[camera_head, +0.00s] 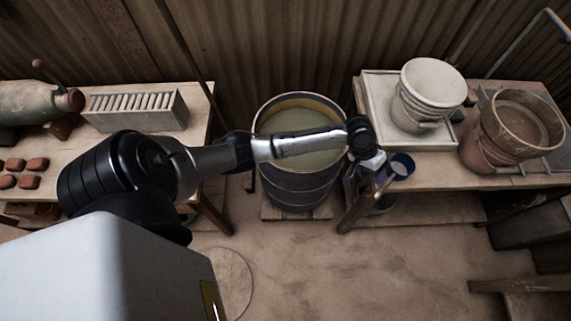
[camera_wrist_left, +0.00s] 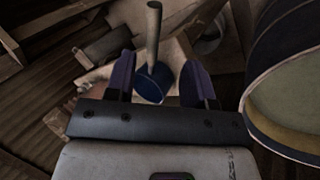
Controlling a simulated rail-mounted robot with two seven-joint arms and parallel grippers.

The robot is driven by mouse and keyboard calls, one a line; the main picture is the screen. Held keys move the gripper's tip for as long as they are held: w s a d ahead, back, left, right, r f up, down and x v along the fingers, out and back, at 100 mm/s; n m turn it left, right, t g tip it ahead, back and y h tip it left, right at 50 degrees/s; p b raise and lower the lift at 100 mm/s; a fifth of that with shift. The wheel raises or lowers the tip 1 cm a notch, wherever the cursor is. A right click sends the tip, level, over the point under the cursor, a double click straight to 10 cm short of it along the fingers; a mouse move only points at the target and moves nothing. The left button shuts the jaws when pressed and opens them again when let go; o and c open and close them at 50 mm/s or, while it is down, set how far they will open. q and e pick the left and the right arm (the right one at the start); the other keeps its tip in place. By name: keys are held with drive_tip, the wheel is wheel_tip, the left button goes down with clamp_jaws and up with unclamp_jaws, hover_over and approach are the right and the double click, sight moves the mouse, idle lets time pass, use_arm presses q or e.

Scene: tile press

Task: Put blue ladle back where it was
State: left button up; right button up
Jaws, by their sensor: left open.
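The blue ladle (camera_head: 402,166) shows at the front left corner of the right-hand table, its round blue cup beside my gripper. In the left wrist view the blue cup (camera_wrist_left: 152,84) and its pale handle appear between the two fingers, with gaps to both sides. My left gripper (camera_head: 368,170) is open at the table corner, to the left of the cup; its two dark fingers (camera_wrist_left: 159,75) stand apart in the wrist view. What supports the ladle is hidden. My right gripper is not in view.
A dark drum (camera_head: 293,190) of murky liquid stands under my left forearm. The right-hand table (camera_head: 440,178) carries a white bucket (camera_head: 433,82) on a pale tray and a brown basin (camera_head: 522,124). A left table holds a slotted block (camera_head: 135,112) and several red tiles. The front floor is mostly clear.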

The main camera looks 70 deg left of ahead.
use_arm(q)
drive_tip(key=s+d+f+m+y, duration=0.1)
drive_tip(key=s+d+f+m, duration=0.15)
drive_tip(key=s, duration=0.65)
drive_tip(key=s+d+f+m+y, duration=0.1)
drive_tip(key=s+d+f+m, duration=0.2)
drive_tip(key=s, duration=0.6)
drive_tip(key=s+a+r+y, duration=0.2)
drive_tip(key=s+r+y, duration=0.1)
drive_tip(key=s, duration=0.9)
drive_tip(key=shift+s+r+m, duration=0.4)
drive_tip(key=shift+r+m, duration=0.05)
drive_tip(key=shift+r, duration=0.1)
wheel_tip(320, 180, up, 33)
drive_tip(key=p, duration=3.3)
